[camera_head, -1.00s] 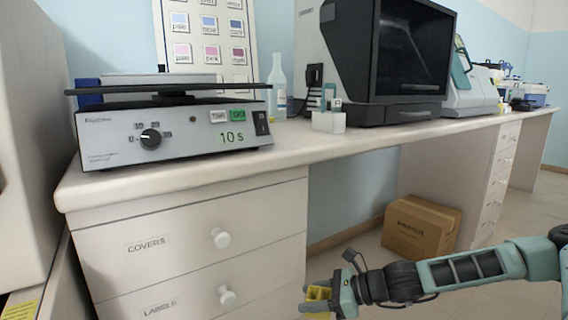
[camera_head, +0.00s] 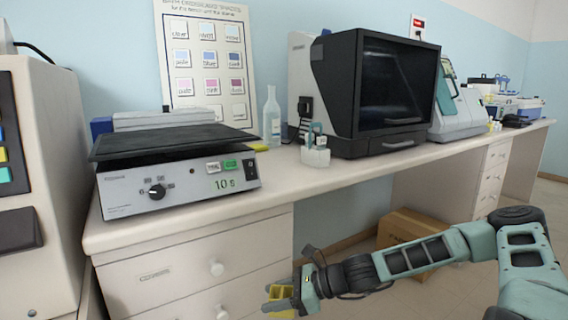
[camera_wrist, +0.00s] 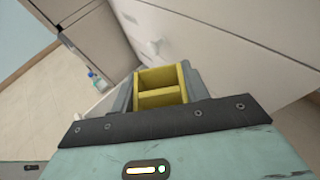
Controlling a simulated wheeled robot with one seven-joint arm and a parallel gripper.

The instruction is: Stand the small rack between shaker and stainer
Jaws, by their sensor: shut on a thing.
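A small yellow rack (camera_head: 281,299) is in my gripper (camera_head: 290,292), low in front of the drawers and below the bench top. The wrist view also shows the rack (camera_wrist: 161,84), with two open compartments, between the fingers of my gripper (camera_wrist: 160,90). The shaker (camera_head: 175,172), a grey box with a dark flat platform, a knob and a display reading 10 s, stands on the left of the bench. Several large machines are in view, and I cannot tell for certain which is the stainer; one is the big beige machine (camera_head: 45,165) at the left edge.
The bench top (camera_head: 285,182) is bare along its front edge. A clear bottle (camera_head: 271,117) and a small white caddy (camera_head: 316,155) stand behind. A dark-windowed machine (camera_head: 385,95) is to their right. A cardboard box (camera_head: 412,229) sits on the floor. Drawers (camera_head: 190,270) are below the bench.

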